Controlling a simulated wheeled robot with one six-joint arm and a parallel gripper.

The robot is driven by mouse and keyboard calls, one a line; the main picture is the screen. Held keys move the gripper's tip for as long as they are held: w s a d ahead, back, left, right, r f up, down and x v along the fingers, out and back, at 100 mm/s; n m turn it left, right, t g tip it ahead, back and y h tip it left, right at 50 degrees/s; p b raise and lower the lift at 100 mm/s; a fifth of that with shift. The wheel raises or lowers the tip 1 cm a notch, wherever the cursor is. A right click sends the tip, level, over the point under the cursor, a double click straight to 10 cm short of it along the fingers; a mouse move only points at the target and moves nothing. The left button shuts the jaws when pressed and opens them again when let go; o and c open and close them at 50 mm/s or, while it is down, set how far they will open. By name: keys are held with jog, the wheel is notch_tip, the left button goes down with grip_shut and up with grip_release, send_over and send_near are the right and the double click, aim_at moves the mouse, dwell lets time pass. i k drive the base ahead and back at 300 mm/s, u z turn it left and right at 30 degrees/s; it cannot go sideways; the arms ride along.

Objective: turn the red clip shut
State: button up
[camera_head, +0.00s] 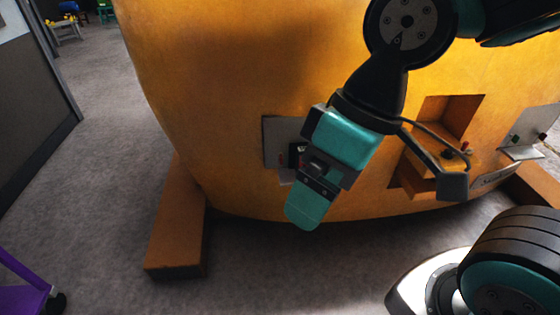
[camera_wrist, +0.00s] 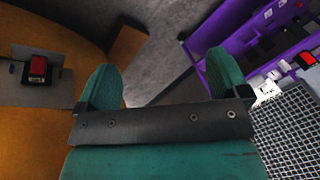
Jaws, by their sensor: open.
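A red clip (camera_wrist: 38,66) sits on a black block on a grey plate at the left of the wrist view. In the head view a bit of red (camera_head: 301,149) shows on a dark block on the casting's grey plate (camera_head: 277,132), partly hidden by my gripper. I cannot tell how far the clip is turned. My gripper (camera_wrist: 165,76) is open, with nothing between its teal fingers. In the wrist view the clip lies left of the left finger, apart from it. In the head view my gripper (camera_head: 306,208) points downward in front of the casting's lower part.
The big orange casting (camera_head: 215,100) stands on orange feet (camera_head: 178,225). A recess (camera_head: 450,118) and another grey plate (camera_head: 528,132) are at right. A purple frame (camera_wrist: 225,38) with another red part (camera_wrist: 306,60) and a grid (camera_wrist: 295,125) are at right.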

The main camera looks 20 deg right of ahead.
aim_at(279, 131)
jog(key=u, duration=2.15)
jog(key=i, duration=0.4)
jog(key=z, duration=2.05)
